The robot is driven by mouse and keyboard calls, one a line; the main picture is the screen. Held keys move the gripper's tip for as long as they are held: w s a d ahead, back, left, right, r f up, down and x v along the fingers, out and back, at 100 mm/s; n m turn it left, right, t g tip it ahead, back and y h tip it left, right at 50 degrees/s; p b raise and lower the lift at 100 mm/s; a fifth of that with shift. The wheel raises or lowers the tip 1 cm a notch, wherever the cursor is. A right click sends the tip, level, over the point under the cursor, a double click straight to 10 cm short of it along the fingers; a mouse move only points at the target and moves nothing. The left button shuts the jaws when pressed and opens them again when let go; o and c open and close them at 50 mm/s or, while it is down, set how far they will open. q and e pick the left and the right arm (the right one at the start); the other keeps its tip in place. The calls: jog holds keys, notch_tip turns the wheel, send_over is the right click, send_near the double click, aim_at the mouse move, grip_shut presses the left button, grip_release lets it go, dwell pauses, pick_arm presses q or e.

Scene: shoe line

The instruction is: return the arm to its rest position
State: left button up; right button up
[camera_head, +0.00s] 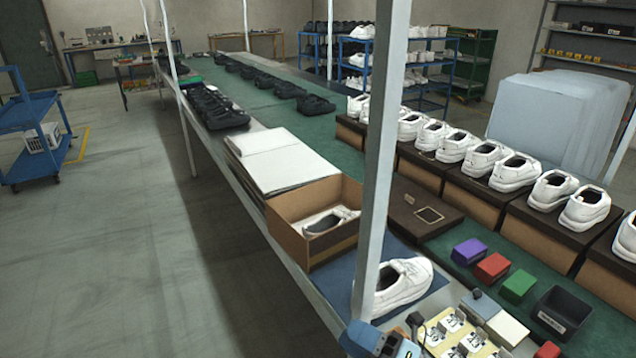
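What appears to be part of my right gripper (384,342), blue and grey, shows at the bottom edge, just below the single white shoe on the blue mat. Its fingertips cannot be made out, so I cannot tell whether it is open or shut or holds anything. My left gripper and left arm are not in view. The white shoe (408,280) stands on the dark blue mat (338,284) at the near end of the bench, partly behind a white post. An open brown box (290,208) with another white shoe (332,220) inside stands just beyond it.
A white post (381,130) rises close to my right gripper. Purple (469,251), red (492,267) and green (518,285) blocks and a black bin (562,312) lie at the right. White shoes stand on boxes behind them. Open floor (120,250) lies left of the bench.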

jog(key=s+d+f+m+h, duration=0.45)
jog(key=f+m, duration=0.35)
jog(key=m, duration=0.2)
jog(key=s+d+f+m+t+h, duration=0.1)
jog(key=s+d+f+m+h, duration=0.25)
jog(key=f+m+h, duration=0.45)
jog(key=s+d+f+m+h, duration=0.4)
jog(key=f+m, duration=0.3)
jog(key=m, duration=0.4)
notch_tip(320, 180, up, 12)
jog(key=s+d+p, duration=0.1)
jog(key=p, duration=1.2)
jog(key=shift+s+d+f+y+p, duration=0.25)
jog(key=shift+y+p, duration=0.05)
jog(key=shift+y, duration=0.05)
